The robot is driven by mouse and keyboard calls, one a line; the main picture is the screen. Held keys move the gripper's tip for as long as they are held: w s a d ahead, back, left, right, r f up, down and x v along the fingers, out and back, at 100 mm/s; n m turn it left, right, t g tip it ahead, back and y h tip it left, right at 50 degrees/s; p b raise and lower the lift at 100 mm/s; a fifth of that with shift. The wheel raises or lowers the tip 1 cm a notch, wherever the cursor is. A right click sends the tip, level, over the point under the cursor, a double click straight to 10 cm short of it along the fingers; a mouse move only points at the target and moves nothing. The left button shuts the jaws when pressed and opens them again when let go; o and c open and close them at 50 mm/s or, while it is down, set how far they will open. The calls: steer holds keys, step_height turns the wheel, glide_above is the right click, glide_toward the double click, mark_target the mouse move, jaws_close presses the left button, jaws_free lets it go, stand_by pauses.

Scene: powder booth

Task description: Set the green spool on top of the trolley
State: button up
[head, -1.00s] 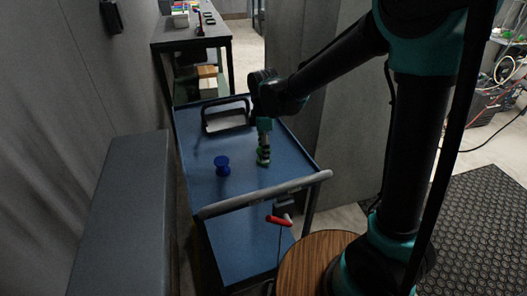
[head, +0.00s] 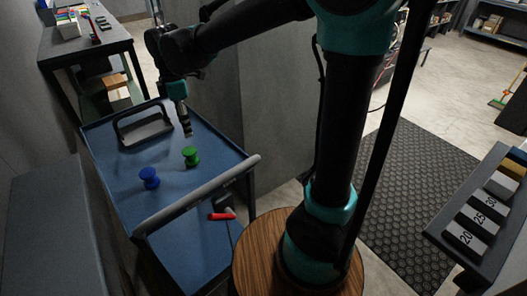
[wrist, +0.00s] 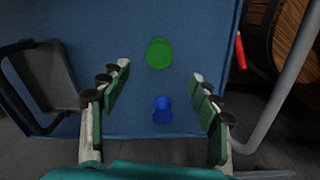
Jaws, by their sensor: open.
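The green spool (head: 191,156) stands upright on the blue top of the trolley (head: 112,178), on its right side. My gripper (head: 187,133) is open and empty, raised above the trolley just behind the spool and apart from it. In the wrist view the green spool (wrist: 159,54) shows beyond the open fingers (wrist: 160,76), with clear space on both sides. The blue trolley top also fills the middle of that view (wrist: 200,25).
A blue spool (head: 149,178) stands left of the green one. A red-handled item (head: 222,216) is below. Grey walls stand close beside the trolley.

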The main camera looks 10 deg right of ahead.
steer(key=d+f+m+t, duration=0.1)
steer(key=d+f+m, duration=0.2)
steer(key=d+m, duration=0.35)
steer(key=d+f+m, duration=0.3)
steer(key=d, duration=0.7)
steer(key=s+d+f+m+t, duration=0.1)
steer(key=s+d+f+m, duration=0.3)
steer(key=s+d+m, duration=0.1)
steer(key=s+d+f+m+t, duration=0.2)
steer(key=s+d+m, duration=0.3)
steer(key=d, duration=0.5)
steer(key=shift+f+m, duration=0.85)
steer(key=shift+m, duration=0.1)
steer(key=shift+d, duration=0.1)
